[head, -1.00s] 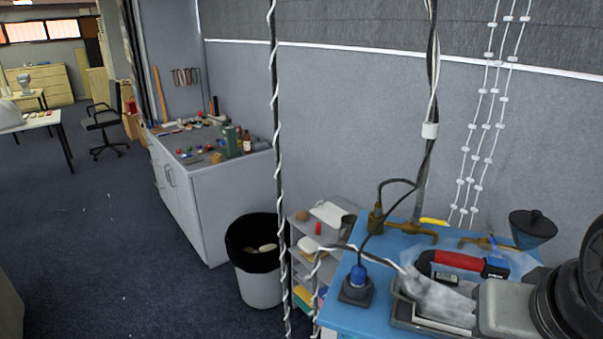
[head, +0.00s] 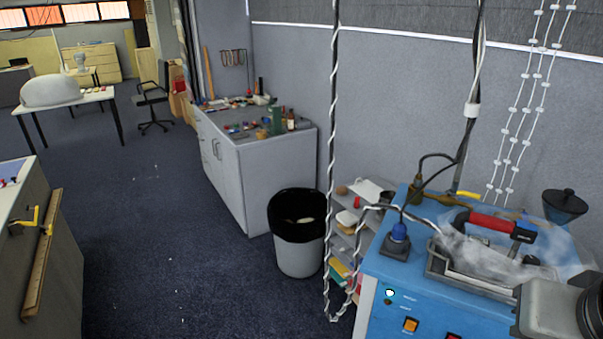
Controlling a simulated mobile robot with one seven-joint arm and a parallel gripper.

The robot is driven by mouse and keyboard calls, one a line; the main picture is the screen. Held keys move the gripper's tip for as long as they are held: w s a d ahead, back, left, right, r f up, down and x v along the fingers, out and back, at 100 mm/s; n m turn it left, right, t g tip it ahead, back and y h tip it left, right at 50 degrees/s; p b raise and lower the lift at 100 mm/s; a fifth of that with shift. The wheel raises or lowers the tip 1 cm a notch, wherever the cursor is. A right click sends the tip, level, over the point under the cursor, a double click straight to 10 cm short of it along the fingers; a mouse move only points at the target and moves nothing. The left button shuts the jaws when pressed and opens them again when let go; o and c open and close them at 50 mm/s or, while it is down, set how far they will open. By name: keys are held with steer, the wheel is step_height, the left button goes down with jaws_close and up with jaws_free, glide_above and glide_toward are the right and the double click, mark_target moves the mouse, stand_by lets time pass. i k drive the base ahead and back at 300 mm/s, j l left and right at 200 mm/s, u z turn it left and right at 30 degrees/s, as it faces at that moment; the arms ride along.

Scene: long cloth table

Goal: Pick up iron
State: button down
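I cannot pick out an iron for certain in the head view. A device with a red handle (head: 490,222) and dark end mounts sits in a grey metal tray (head: 437,265) on top of a blue machine (head: 380,265) at the right. Whitish smoke or steam covers much of its body, so its shape is unclear. Grey and black parts of what look like my own arm show at the lower right corner, in front of the machine. My gripper's fingers are not in view.
A black-lined bin (head: 298,255) and a small shelf (head: 345,235) stand left of the machine. A twisted cable (head: 333,150) hangs before them. A grey cabinet (head: 270,180) carries small items.

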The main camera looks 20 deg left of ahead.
mark_target(520, 235)
steer(key=k+u, duration=0.1)
steer(key=u, duration=0.65)
steer(key=k+j+u, duration=0.1)
steer(key=u, duration=2.2)
steer(key=i+u, duration=0.1)
steer(key=u, duration=0.35)
steer(key=i+u, duration=0.1)
steer(key=u, duration=0.75)
steer(key=z, duration=4.6)
steer(key=i+j+z, duration=0.3)
steer(key=i+j, duration=0.2)
steer(key=i, duration=0.1)
